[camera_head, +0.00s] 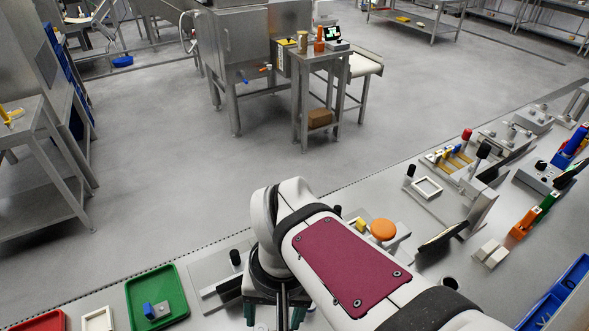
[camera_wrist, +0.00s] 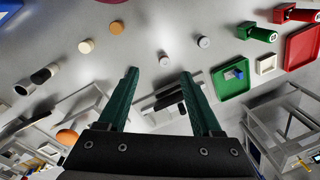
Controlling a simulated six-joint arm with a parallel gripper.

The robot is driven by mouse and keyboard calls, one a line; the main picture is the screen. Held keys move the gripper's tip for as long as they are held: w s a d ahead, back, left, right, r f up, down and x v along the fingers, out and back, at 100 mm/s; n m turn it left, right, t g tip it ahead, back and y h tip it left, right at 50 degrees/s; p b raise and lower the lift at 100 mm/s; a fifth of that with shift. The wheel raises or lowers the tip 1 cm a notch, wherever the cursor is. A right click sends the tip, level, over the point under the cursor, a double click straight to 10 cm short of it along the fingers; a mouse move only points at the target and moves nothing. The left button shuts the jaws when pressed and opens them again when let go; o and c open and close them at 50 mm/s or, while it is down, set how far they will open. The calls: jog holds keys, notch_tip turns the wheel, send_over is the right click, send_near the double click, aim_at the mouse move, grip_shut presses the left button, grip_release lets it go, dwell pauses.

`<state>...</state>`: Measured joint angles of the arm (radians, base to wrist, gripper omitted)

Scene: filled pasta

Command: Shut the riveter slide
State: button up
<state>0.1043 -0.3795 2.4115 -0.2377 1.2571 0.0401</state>
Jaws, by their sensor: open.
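I cannot tell for certain which fixture is the riveter. A low grey fixture (camera_head: 208,272) with a flat plate and an upright black knob (camera_head: 235,257) stands just left of my arm in the head view. A fixture with a dark slot (camera_wrist: 172,100) shows between and beyond my fingers in the wrist view; it looks like the same one. How far its slide stands open is unclear. My gripper (camera_wrist: 159,76) is open, its two green fingers apart with nothing between them. In the head view my gripper (camera_head: 275,316) hangs low beside the fixture, partly hidden by my arm.
A green tray (camera_head: 179,281) holding a blue and grey piece lies left of the fixture. A white frame (camera_head: 98,320) and red tray (camera_head: 38,322) lie further left. An orange disc (camera_head: 383,229) and several fixtures stand to the right.

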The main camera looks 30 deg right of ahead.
jog(key=w+d, duration=0.4)
jog(key=w+d+f+m+t+h, duration=0.1)
jog(key=w+d, duration=0.4)
jog(key=w+d+h, duration=0.1)
jog(key=w+d, duration=0.4)
jog(key=shift+w+f+m, duration=0.2)
jog(key=shift+w+m, duration=0.05)
jog(key=shift+m, duration=0.15)
jog(key=shift+c, duration=0.2)
jog(key=m+t+h, duration=0.1)
jog(key=t+h, duration=0.1)
send_near(337, 208)
jog(key=x, duration=0.9)
jog(key=shift+w+d+f, duration=0.1)
jog(key=shift+d+f, duration=0.15)
jog(key=shift+f, duration=0.05)
jog(key=shift+w+d+f, duration=0.1)
jog(key=shift+w+f, duration=0.05)
jog(key=shift+f, duration=0.25)
grip_shut()
